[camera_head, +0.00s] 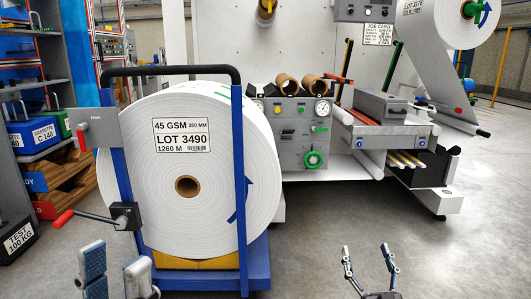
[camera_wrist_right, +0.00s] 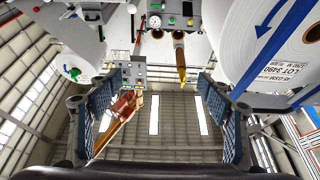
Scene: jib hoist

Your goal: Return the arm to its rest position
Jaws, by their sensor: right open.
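My left gripper (camera_head: 114,272) is at the bottom left of the head view, in front of the roll cart. Its two fingers are apart with nothing between them. My right gripper (camera_head: 370,265) is at the bottom right of centre, over bare floor, its thin fingers spread and empty. In the right wrist view, its two blue-grey finger pads (camera_wrist_right: 155,118) stand wide apart with nothing held. Most of both arms is out of view.
A large white roll (camera_head: 205,208) labelled LOT 3490 stands on a blue cart (camera_head: 242,190); its red-handled crank (camera_head: 95,216) sticks out left. A grey machine (camera_head: 300,130) stands behind. Shelves with cassettes (camera_head: 32,135) are at left. The right foreground floor (camera_head: 460,255) is clear.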

